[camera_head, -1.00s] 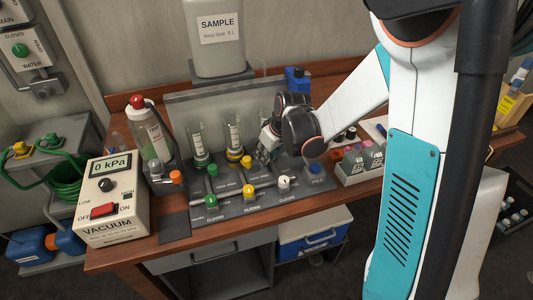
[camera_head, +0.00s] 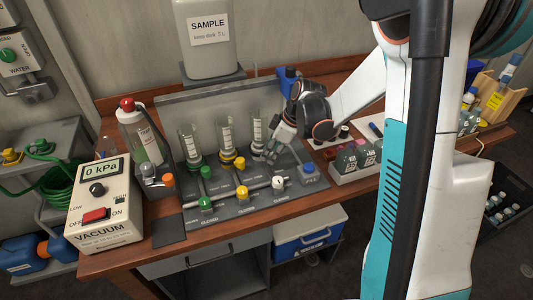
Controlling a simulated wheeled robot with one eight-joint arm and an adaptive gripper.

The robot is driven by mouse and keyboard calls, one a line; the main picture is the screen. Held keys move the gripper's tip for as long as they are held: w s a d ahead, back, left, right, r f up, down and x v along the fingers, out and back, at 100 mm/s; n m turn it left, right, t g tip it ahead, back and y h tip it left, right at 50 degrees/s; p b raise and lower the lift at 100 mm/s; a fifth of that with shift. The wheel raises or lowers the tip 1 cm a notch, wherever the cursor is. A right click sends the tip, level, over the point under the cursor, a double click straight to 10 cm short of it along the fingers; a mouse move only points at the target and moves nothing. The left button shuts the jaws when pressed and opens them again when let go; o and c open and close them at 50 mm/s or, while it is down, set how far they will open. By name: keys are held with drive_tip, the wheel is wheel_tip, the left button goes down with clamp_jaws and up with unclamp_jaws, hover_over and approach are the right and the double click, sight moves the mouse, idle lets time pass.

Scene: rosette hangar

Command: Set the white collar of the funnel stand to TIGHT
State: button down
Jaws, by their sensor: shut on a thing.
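The funnel stand (camera_head: 207,98) is a grey panel and base with three clear graduated funnels. The right funnel (camera_head: 257,130) has its white collar (camera_head: 258,152) at its foot, partly hidden by my gripper. My gripper (camera_head: 268,153) reaches in from the right and is shut on the white collar. The collar's marking and its setting are too small to read. The left funnel has a green collar (camera_head: 196,164) and the middle one a yellow collar (camera_head: 227,160).
Green, yellow and white valve knobs, labelled CLOSED, stand in front. A vacuum box (camera_head: 102,215) reading 0 kPa and a red-capped bottle (camera_head: 138,135) are at left. A SAMPLE tank (camera_head: 207,40) stands behind. A rack of small bottles (camera_head: 355,165) is at right.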

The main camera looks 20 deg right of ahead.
drive_tip(key=shift+w+d+n+g, duration=0.25)
drive_tip(key=shift+d+n+g, duration=0.4)
drive_tip(key=shift+n, duration=0.65)
drive_tip(key=shift+d, duration=0.15)
drive_tip(key=c, duration=1.6)
unclamp_jaws()
drive_tip(key=shift+c, duration=0.2)
drive_tip(key=v, duration=1.2)
drive_tip(key=shift+d, duration=0.2)
drive_tip(key=shift+s, duration=0.1)
drive_tip(key=shift+a, duration=0.1)
